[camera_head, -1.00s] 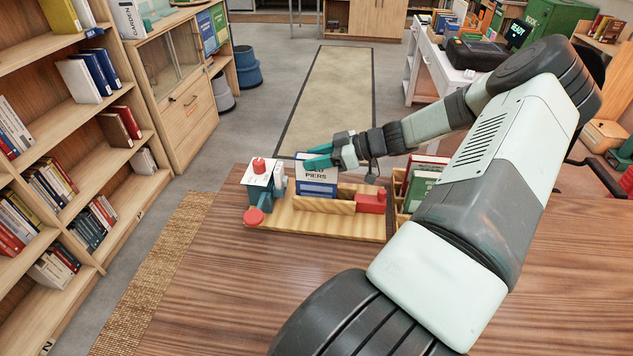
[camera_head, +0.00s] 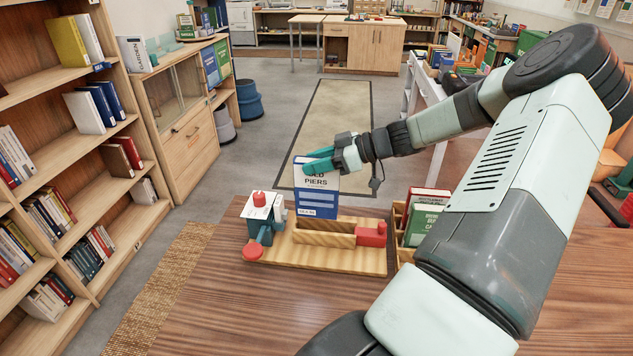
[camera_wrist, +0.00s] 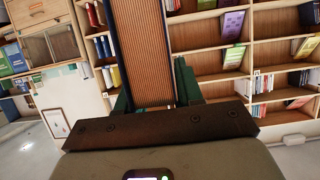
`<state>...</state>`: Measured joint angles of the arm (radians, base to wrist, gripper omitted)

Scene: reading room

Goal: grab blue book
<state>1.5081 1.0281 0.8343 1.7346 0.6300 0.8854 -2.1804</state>
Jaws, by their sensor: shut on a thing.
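The blue book (camera_head: 317,205) has a white upper cover with "PIERS" on it and a blue lower part. It stands upright, its lower end at the wooden trough of a wooden stand (camera_head: 340,262); I cannot tell whether it is clear of the trough. My gripper (camera_head: 319,160), with teal fingers, is shut on the book's upper part. In the wrist view the book (camera_wrist: 142,50) shows its ribbed brown page edges between two dark covers. The green fingers (camera_wrist: 152,98) are on either side of it.
A small blue and white device with red knobs (camera_head: 262,215) is fixed at the stand's left. A red block (camera_head: 371,234) sits at its right. A wooden box of green and red books (camera_head: 424,215) stands to the right. The front of the table (camera_head: 220,310) is clear.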

